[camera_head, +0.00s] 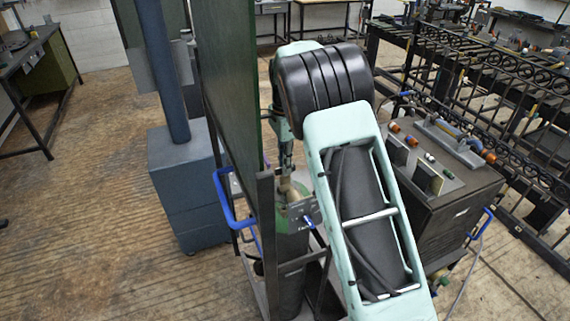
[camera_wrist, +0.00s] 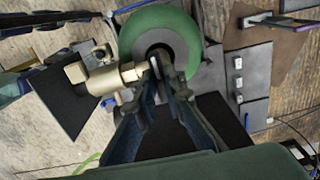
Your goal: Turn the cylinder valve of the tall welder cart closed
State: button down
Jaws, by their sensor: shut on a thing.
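The gas cylinder (camera_head: 291,265) stands upright on the cart, dark-bodied with a green shoulder. In the wrist view its green shoulder (camera_wrist: 165,32) is at the top centre. Brass valve fittings (camera_wrist: 108,76) stick out to the left from the cylinder's top. My gripper (camera_wrist: 162,72) comes from below in the wrist view, its fingers closed in on the cylinder valve at the fittings' right end. The valve's handle is mostly hidden between the fingertips. In the head view my gripper (camera_head: 286,182) points down above the cylinder, partly hidden by my arm.
A tall dark green panel (camera_head: 232,95) stands close to the left of my gripper. The dark welder box (camera_head: 455,200) is to the right. A blue handle (camera_head: 226,204) shows beyond the panel's edge. Ironwork railings (camera_head: 500,120) stand at right; floor at left is open.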

jog(key=c, duration=2)
grip_release()
notch_tip(320, 180, up, 12)
jog(key=shift+r, duration=0.1)
